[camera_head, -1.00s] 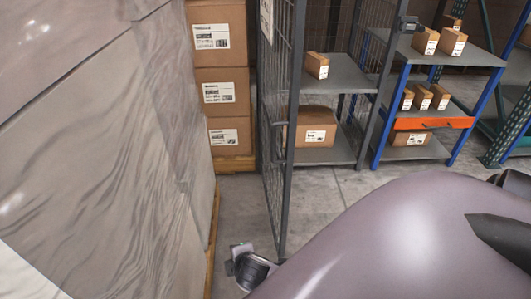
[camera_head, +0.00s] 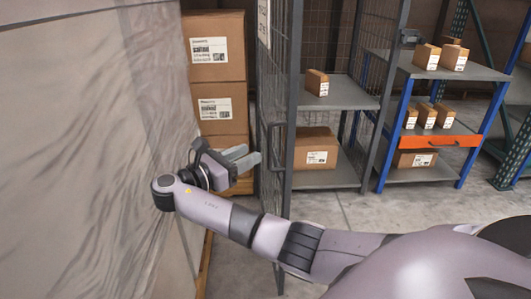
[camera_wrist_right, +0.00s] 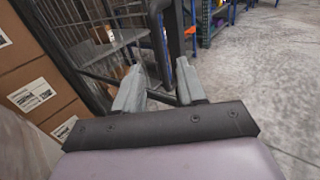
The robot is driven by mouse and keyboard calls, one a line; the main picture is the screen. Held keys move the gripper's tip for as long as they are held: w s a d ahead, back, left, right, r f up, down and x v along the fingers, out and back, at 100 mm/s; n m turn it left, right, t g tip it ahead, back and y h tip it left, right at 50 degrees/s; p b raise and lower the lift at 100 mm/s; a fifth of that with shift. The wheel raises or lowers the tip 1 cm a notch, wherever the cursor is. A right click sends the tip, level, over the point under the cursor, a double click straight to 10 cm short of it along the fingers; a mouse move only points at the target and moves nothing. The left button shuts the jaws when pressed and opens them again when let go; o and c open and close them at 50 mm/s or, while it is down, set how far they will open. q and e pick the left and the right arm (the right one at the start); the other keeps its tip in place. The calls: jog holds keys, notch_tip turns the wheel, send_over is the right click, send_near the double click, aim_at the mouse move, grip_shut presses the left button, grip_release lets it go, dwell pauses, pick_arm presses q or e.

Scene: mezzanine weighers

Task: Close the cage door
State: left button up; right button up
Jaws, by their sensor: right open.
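The cage door (camera_head: 267,85) is a dark grey mesh panel, standing swung open toward me in the head view. Its upright handle (camera_head: 277,147) is on the frame near the free edge. My right gripper (camera_head: 246,157) is open and empty, just left of the door at about handle height. In the right wrist view the open fingers (camera_wrist_right: 160,90) point at the door's dark upright frame (camera_wrist_right: 157,40), which shows beyond and between them. I cannot tell whether they touch it. My left gripper is not in view.
Wrapped pallet goods (camera_head: 80,150) stand close on the left. Stacked cartons (camera_head: 215,80) are behind the gripper. The cage holds shelves (camera_head: 340,92) with boxes. A blue-post rack (camera_head: 466,70) stands right of the cage. Floor (camera_head: 385,212) is clear in front of the cage.

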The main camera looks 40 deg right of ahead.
aim_at(269, 145)
jog(key=d+b, duration=0.1)
jog(key=d, duration=0.6)
grip_shut()
